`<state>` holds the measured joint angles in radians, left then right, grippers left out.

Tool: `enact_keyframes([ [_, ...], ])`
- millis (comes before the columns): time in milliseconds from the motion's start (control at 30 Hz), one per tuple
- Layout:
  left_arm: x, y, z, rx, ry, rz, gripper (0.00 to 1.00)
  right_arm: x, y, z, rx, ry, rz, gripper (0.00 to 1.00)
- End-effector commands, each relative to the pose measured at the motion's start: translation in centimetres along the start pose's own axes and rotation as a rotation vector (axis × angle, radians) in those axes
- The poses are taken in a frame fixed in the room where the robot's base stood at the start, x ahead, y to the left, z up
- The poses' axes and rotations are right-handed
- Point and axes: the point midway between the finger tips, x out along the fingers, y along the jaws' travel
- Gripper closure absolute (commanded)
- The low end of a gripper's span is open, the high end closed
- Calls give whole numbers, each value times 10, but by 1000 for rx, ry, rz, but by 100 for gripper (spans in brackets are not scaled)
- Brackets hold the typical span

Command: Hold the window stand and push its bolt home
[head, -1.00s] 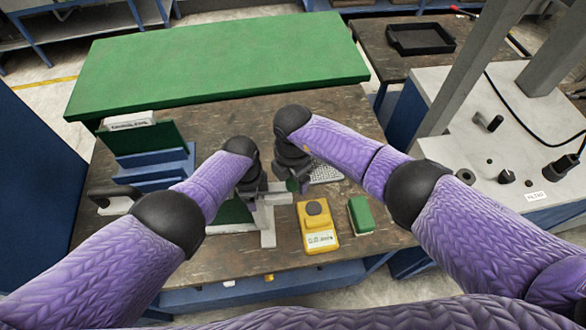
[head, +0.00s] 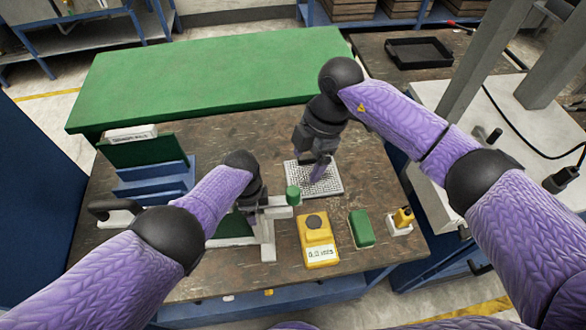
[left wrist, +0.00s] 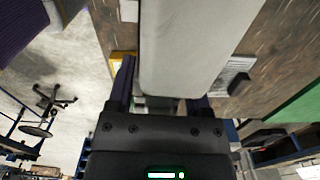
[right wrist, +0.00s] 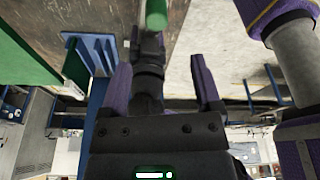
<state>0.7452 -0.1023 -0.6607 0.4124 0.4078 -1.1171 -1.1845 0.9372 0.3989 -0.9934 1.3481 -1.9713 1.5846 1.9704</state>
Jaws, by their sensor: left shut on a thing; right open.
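The window stand (head: 268,239) is a light grey upright with a short arm, standing on the table's front middle. A green round knob (head: 293,195), which looks like the bolt's head, sits at the right end of that arm. How deep the bolt sits I cannot tell. My left gripper (head: 262,205) is shut on the stand; its grey body (left wrist: 190,50) fills the space between the fingers in the left wrist view. My right gripper (head: 318,170) is open and empty, above the perforated plate, behind and right of the knob. The green knob also shows in the right wrist view (right wrist: 156,15).
A white perforated plate (head: 328,184) lies below my right gripper. A yellow device (head: 317,242), a green block (head: 361,228) and a small yellow item in a white holder (head: 402,219) are to the right. A blue rack (head: 150,180) stands left.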

Motion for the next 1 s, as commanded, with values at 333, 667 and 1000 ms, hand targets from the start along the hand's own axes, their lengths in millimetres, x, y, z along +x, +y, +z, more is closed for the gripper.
enact_keyframes([
  [333,0,0,0,0,-1,0,100,50,1,9,155,142,38,19],
  [667,0,0,0,1,-2,0,100,112,5,2,152,138,41,19],
  [1000,0,0,0,1,-2,0,100,116,5,1,150,136,42,27],
])
